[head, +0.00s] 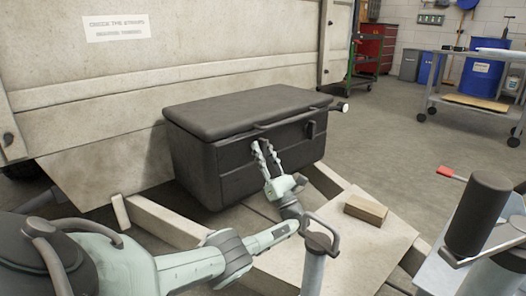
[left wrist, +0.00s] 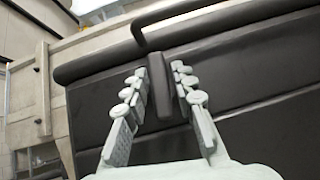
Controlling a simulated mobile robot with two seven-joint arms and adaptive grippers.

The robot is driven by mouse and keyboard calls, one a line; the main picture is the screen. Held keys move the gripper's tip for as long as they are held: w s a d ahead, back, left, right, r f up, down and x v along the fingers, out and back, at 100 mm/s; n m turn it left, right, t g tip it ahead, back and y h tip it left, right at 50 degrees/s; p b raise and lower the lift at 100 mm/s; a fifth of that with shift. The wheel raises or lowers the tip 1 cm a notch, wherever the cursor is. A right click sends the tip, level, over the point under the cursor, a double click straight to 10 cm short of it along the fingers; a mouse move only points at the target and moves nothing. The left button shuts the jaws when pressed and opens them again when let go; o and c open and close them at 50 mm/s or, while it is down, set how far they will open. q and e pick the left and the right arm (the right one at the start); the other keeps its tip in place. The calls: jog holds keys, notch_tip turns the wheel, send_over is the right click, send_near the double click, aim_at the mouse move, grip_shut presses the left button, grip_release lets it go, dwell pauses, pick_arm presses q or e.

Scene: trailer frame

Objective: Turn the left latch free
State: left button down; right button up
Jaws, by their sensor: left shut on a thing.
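A black storage box (head: 215,165) with a closed lid (head: 250,108) sits on the trailer frame. The left latch (left wrist: 158,88) is a dark upright tab on the box front, just below the handle bar in the left wrist view. My left gripper (head: 264,150) reaches the front of the box, and its fingers hide the left latch in the head view. The right latch (head: 310,129) hangs on the box front, right of the gripper. My right gripper is not in view.
A black handle bar (head: 288,119) runs along the box front above the gripper. A wooden block (head: 366,209) lies on a pale board (head: 345,240) in front. A grey post with a looped handle (head: 315,250) stands near my left wrist. The trailer wall (head: 200,60) rises behind.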

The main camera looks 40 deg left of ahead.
aim_at(265, 154)
pick_arm(q)
jog(key=c, duration=1.5)
grip_release()
jog(key=shift+d+f, duration=0.35)
jog(key=shift+v, duration=1.2)
jog(key=s+d, duration=0.1)
jog(key=d, duration=0.6)
jog(key=s+d, duration=0.1)
jog(key=d, duration=0.3)
jog(key=shift+s+d+r, duration=0.15)
jog(key=shift+s+d, duration=0.05)
jog(key=shift+s, duration=0.1)
